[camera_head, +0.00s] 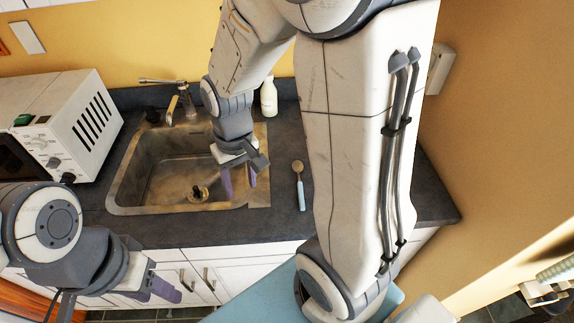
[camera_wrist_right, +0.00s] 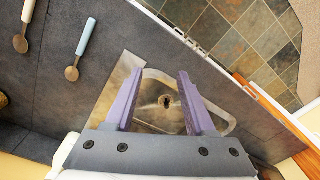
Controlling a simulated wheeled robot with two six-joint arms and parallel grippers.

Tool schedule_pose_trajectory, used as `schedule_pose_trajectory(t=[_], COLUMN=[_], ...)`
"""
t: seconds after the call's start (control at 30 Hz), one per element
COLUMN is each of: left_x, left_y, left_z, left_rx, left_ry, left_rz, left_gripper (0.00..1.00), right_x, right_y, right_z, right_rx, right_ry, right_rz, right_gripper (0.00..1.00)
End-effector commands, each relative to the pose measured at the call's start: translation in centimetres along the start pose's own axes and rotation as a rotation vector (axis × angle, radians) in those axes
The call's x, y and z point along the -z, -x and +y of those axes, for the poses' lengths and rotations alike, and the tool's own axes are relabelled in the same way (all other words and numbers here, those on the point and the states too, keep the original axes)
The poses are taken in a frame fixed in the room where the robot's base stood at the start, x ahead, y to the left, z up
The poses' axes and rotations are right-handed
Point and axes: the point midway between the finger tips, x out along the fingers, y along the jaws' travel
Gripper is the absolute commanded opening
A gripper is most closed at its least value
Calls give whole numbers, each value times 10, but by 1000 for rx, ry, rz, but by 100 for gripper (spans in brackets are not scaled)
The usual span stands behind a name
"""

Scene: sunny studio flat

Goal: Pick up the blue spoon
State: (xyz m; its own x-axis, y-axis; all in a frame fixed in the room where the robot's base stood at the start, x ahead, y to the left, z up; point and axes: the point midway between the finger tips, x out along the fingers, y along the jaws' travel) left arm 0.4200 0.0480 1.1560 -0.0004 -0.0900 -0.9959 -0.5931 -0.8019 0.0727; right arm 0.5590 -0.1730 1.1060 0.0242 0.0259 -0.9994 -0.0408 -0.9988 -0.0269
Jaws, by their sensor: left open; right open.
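The blue spoon (camera_head: 301,194), with a light blue handle and a brownish metal bowl, lies on the dark counter right of the sink, handle toward the front edge. It also shows at the upper left in the right wrist view (camera_wrist_right: 86,40). My right gripper (camera_head: 240,190) is open and empty above the sink's right rim, left of the spoon and apart from it. Its purple fingers (camera_wrist_right: 160,74) point over the sink in the wrist view. My left gripper (camera_head: 166,291) is at the lower left, in front of the cabinets, far from the spoon.
A second spoon with a whitish handle (camera_wrist_right: 28,10) lies beside the blue one in the wrist view. The metal sink (camera_head: 127,187) has a faucet (camera_head: 187,103) behind it. A white bottle (camera_head: 269,97) stands at the back. A microwave (camera_head: 85,120) stands at the left.

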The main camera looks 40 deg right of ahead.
Motion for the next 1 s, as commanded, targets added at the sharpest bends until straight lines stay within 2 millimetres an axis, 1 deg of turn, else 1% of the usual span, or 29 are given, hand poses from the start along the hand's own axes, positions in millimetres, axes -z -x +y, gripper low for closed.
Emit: schedule_pose_trajectory(t=[0.03, 0.07, 0.1, 0.2, 0.3, 0.33, 0.4, 0.5, 0.7, 0.8, 1.0], left_x=[0, 0, 0, 1, 1, 1, 1, 1, 1, 1, 2], left_y=[5, 6, 8, 11, 13, 13, 14, 15, 20, 21, 27], left_z=[0, 0, 1, 1, 1, 1, 1, 1, 2, 2, 2], left_rx=[0, 0, 0, 0, 0, 0, 0, 0, 0, 0, 0], left_ry=[0, 0, 1, 1, 1, 1, 1, 1, 1, 1, 1], left_rz=[0, 0, 0, 0, 0, 0, 0, 0, 0, 0, 0], left_gripper=[50, 50, 50, 50, 50, 50, 50, 50, 50, 50, 50], right_x=[11, 16, 21, 25, 23, 22, 20, 18, 18, 18, 18], right_y=[-8, -12, -18, -33, -44, -46, -51, -62, -92, -102, -113], right_z=[33, 50, 71, 118, 151, 158, 170, 177, 178, 178, 178], right_rx=[-8, -12, -16, -24, -29, -30, -32, -32, -32, -32, -32], right_ry=[-113, -165, -231, -369, -465, -485, -519, -539, -538, -537, -536], right_rz=[-11, -12, -12, -15, -16, -17, -17, -20, -21, -19, -19], right_gripper=[55, 55, 55, 55, 55, 55, 55, 55, 55, 55, 55])
